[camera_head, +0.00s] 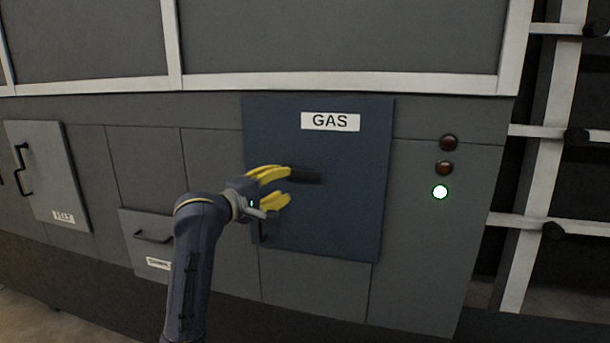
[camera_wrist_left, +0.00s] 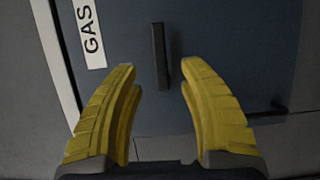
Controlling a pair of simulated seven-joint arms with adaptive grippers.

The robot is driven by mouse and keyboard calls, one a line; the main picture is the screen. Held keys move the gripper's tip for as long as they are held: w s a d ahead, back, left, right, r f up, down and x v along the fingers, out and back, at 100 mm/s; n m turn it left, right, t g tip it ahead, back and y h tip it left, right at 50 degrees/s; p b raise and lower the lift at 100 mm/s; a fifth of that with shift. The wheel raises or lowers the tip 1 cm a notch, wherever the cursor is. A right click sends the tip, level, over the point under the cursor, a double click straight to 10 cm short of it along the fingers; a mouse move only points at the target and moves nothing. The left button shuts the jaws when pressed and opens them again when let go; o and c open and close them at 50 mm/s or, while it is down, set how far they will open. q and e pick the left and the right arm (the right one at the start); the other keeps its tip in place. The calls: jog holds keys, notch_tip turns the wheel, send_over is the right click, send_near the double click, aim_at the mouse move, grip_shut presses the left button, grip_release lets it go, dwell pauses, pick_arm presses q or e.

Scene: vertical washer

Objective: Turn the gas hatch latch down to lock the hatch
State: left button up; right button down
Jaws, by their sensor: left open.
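The gas hatch (camera_head: 345,210) is a dark blue square panel with a white GAS label, and it looks closed against the machine front. Its latch (camera_head: 305,175) is a dark bar lying about horizontal in the head view, partly hidden by my upper finger. My left gripper (camera_head: 289,186), with yellow fingers, is open in front of the hatch at the latch. In the left wrist view the latch (camera_wrist_left: 160,57) shows between and just beyond the fingertips. I see no clear contact. My right gripper is out of view.
A dark handle (camera_wrist_left: 268,112) sits on the hatch beside the right finger in the wrist view. A grey panel (camera_head: 40,165) with a handle and a lower drawer (camera_head: 150,235) are at left.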

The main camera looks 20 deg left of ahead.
aim_at(303, 175)
pick_arm(q)
jog(key=x, duration=1)
jog(key=shift+w+d, duration=0.1)
jog(key=shift+w, duration=0.05)
jog(key=shift+o, duration=0.2)
grip_shut()
